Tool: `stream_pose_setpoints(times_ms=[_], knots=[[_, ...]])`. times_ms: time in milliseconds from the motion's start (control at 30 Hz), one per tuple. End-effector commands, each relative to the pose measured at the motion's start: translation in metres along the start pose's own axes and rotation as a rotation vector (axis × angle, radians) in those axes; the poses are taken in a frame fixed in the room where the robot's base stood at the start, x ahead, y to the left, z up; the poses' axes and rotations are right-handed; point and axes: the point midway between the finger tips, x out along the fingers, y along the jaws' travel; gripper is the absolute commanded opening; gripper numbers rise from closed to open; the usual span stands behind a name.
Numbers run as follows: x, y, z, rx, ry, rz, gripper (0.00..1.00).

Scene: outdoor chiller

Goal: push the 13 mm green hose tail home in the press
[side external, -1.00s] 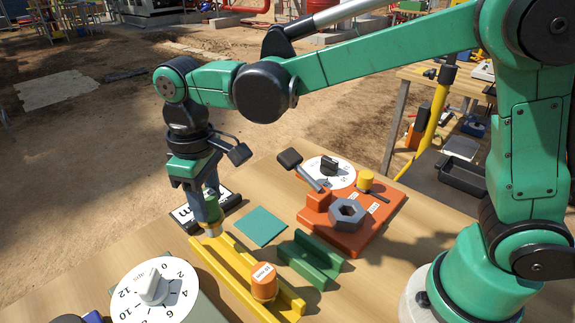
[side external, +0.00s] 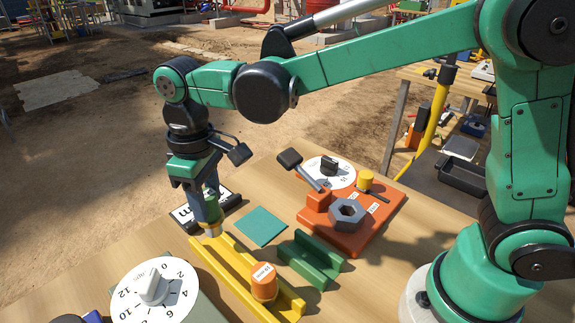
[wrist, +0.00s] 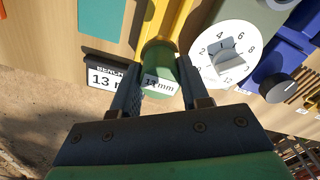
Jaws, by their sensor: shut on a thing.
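The green hose tail (wrist: 158,72), labelled 13 mm, is between the two fingers of my gripper (wrist: 160,98), which is shut on it. In the side external view, my gripper (side external: 208,214) points down at the far end of the yellow V-shaped rack (side external: 229,262); the fingers partly hide the hose tail. I cannot tell whether the tail touches the rack. The press appears to be the orange base (side external: 384,208) with a grey hex socket (side external: 347,212) and a black-knobbed lever (side external: 290,159), well to the right of my gripper.
An orange labelled fitting (side external: 263,283) sits in the rack. A green V-block (side external: 310,260) and teal mat (side external: 261,226) lie between rack and press. A white numbered dial (side external: 180,300) stands front left. A 13 mm sign (wrist: 103,78) lies beside the gripper.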

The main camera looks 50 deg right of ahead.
Motion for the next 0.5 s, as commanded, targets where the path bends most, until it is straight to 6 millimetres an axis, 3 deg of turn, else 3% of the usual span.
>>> stream_pose_setpoints(times_ms=[267,367,500], knots=[[-0.002,0.004,0.003,0.009,0.0,0.0,0.0],[-0.009,0.018,0.013,0.043,0.0,0.0,0.0],[-0.025,0.055,0.048,0.145,0.0,0.0,0.0]])
